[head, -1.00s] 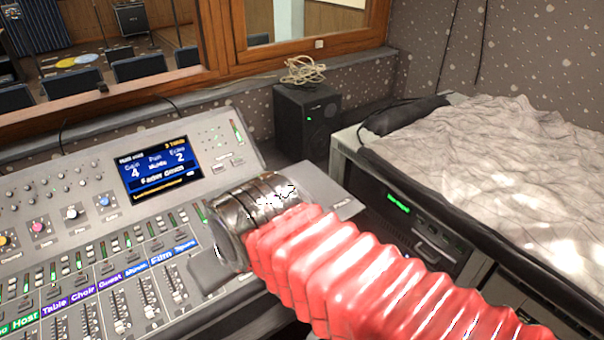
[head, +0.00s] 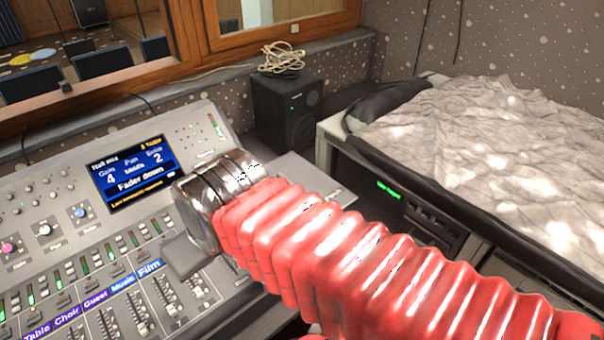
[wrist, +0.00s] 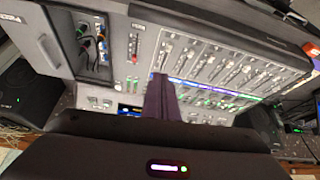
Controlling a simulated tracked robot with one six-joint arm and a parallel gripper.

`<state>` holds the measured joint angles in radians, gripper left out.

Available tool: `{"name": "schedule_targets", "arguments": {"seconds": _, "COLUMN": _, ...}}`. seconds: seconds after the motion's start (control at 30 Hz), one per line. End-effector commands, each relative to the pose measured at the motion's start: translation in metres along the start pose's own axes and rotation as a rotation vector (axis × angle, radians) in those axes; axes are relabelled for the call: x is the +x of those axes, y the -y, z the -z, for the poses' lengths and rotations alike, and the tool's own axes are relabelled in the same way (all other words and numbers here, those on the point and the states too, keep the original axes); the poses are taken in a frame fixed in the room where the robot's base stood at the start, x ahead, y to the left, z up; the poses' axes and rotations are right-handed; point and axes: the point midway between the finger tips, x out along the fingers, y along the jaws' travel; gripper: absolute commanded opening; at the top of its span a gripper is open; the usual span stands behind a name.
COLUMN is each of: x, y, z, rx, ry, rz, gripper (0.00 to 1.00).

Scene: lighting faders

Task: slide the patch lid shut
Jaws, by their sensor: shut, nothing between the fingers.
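The patch lid appears to be the grey panel (wrist: 48,36) at the upper left of the wrist view, with a dark handle bar on it. In the head view a light grey panel (head: 308,178) at the console's right end looks like the same lid; my arm hides the recess there. My gripper (wrist: 160,82) is shut and empty, its dark fingers over the console between the recess and the faders, apart from the lid. Their height above the surface is unclear.
The mixing console (head: 60,235) has faders, knobs and a lit blue screen (head: 133,173). A black speaker (head: 287,110) stands behind its right end. A rack unit (head: 400,195) and a cloth-covered surface (head: 500,150) are to the right.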

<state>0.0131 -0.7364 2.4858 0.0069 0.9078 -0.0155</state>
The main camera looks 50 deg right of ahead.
Motion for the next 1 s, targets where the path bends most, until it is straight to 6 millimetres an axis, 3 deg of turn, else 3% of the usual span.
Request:
{"name": "schedule_targets", "arguments": {"seconds": 0.23, "x": 0.001, "y": -0.024, "z": 0.026, "rx": 0.021, "ry": 0.069, "rz": -0.003, "gripper": 0.00}}
{"name": "schedule_targets", "arguments": {"seconds": 0.47, "x": 0.006, "y": -0.064, "z": 0.059, "rx": 0.039, "ry": 0.149, "rz": 0.021, "gripper": 0.00}}
{"name": "schedule_targets", "arguments": {"seconds": 0.77, "x": 0.020, "y": -0.132, "z": 0.095, "rx": 0.063, "ry": 0.219, "rz": 0.090, "gripper": 0.00}}
{"name": "schedule_targets", "arguments": {"seconds": 1.0, "x": 0.033, "y": -0.199, "z": 0.111, "rx": 0.084, "ry": 0.238, "rz": 0.164, "gripper": 0.00}}
